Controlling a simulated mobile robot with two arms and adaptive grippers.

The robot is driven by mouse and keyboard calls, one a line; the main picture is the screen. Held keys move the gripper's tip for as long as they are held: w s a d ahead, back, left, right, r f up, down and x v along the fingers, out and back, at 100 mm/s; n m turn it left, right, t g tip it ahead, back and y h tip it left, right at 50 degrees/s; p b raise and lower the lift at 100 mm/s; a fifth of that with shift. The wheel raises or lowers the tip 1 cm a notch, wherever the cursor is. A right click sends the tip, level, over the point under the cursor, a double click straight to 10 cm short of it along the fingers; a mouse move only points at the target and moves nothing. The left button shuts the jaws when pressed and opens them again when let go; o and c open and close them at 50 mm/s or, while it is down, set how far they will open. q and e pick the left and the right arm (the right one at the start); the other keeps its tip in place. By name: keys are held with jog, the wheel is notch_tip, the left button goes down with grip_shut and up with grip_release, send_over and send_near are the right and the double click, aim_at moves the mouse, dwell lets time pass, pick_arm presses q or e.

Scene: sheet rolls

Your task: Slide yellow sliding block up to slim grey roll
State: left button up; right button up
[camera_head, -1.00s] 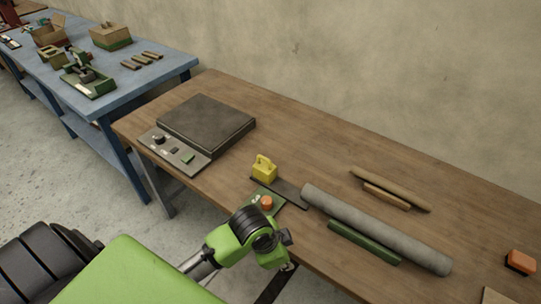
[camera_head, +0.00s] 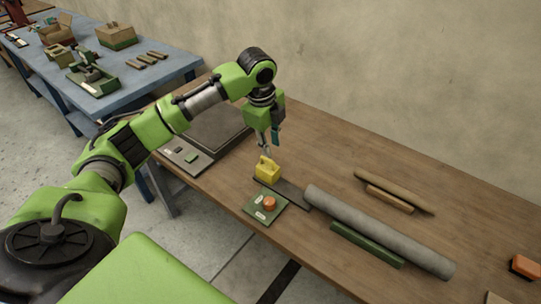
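The yellow sliding block (camera_head: 267,173), with a handle on top, stands at the left end of a short dark track (camera_head: 293,194). The slim grey roll (camera_head: 380,231) lies lengthwise on the wooden table, its left end by the track's right end. A gap of bare track separates block and roll. My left gripper (camera_head: 266,153) points down with its fingertips at the top of the block's handle. Whether they touch it, and how far apart they are, is too small to tell. My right gripper is not in view.
A green plate with an orange button (camera_head: 269,203) sits in front of the track. A green bar (camera_head: 366,245) lies before the roll, brown rolls (camera_head: 393,192) behind it. A dark flat-topped device (camera_head: 220,128) is partly behind my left arm. An orange block (camera_head: 524,266) is far right.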

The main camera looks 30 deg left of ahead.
pick_arm(q)
jog(key=a+r, duration=0.3)
jog(key=r, duration=0.1)
jog(key=p, duration=0.2)
send_over(268, 168)
notch_tip(268, 168, down, 13)
jog(key=shift+f, duration=0.1)
jog(key=shift+d, duration=0.1)
grip_shut()
